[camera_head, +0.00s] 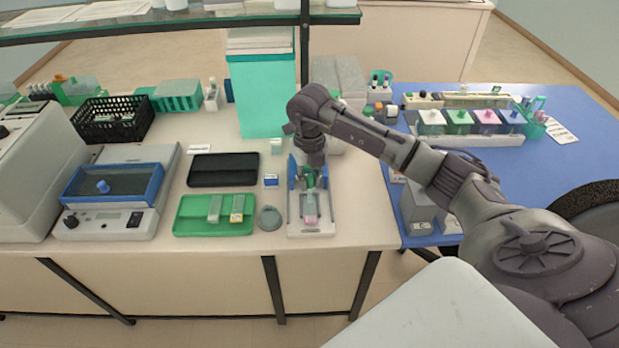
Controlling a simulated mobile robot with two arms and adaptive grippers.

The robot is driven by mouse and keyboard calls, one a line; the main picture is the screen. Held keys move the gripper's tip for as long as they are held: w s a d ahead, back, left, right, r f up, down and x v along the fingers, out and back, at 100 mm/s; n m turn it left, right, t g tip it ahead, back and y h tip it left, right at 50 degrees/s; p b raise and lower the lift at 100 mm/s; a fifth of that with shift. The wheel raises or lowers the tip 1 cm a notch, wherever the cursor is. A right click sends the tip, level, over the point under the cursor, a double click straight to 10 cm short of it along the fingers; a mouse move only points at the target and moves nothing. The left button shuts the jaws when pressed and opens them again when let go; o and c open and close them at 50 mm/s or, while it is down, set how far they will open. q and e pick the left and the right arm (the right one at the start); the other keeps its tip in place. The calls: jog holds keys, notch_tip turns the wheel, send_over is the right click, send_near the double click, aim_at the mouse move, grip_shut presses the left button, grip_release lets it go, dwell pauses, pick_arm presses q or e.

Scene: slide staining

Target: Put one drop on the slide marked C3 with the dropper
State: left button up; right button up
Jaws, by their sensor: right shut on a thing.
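My right gripper (313,181) points down over a white and blue stand (296,226) near the table's front edge. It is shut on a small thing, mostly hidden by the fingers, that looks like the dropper. Two pale slide-like pieces lie on the green tray (188,226) to the left: a plain one (215,208) and one with a yellow end (237,210). No C3 mark is readable. My left gripper is out of view.
A round grey dish (270,218) and a small blue-white box (271,180) lie between tray and stand. A black tray (224,169) is behind. A blue-framed device (113,187) stands left. Staining jars (458,122) stand on the blue table right. A shelf (180,23) hangs above.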

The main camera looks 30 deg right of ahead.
jog(key=shift+f+b, duration=0.45)
jog(key=shift+f, duration=0.05)
dwell(1.4)
jog(key=shift+r+p, duration=2.3)
jog(key=shift+r, duration=1.25)
